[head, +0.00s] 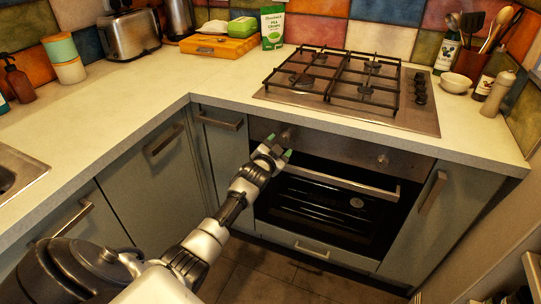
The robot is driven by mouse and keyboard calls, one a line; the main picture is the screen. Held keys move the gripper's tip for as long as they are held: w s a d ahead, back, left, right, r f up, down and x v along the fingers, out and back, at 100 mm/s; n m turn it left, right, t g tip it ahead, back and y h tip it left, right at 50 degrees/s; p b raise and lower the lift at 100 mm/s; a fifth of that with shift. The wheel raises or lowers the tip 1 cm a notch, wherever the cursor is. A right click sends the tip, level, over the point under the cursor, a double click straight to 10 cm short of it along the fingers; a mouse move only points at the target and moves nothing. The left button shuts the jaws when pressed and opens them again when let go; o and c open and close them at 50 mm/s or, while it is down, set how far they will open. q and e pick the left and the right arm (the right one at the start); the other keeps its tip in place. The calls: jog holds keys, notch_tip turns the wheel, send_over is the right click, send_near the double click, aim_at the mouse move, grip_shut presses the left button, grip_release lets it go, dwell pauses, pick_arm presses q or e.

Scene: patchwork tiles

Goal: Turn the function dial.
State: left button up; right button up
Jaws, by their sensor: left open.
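The built-in oven (330,195) sits under the hob, with a steel control panel across its top. One round dial (287,135) is at the panel's left and another dial (383,160) is at its right. I cannot read any markings that tell which is the function dial. My left gripper (279,147) is open, with green on its fingertips, just in front of the panel beside the left dial. It partly covers the panel there. I cannot tell whether it touches the dial; nothing shows between its fingers. My right gripper is not in view.
The oven door's handle bar (340,183) juts out just below the panel. The worktop edge (350,134) overhangs above it. A gas hob (350,90) with several knobs is on top. Drawer handles (220,120) stick out at the left. Floor (270,275) shows in front of the oven.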

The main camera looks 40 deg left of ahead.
pick_arm(q)
jog(key=v, duration=0.7)
jog(key=shift+p, duration=0.3)
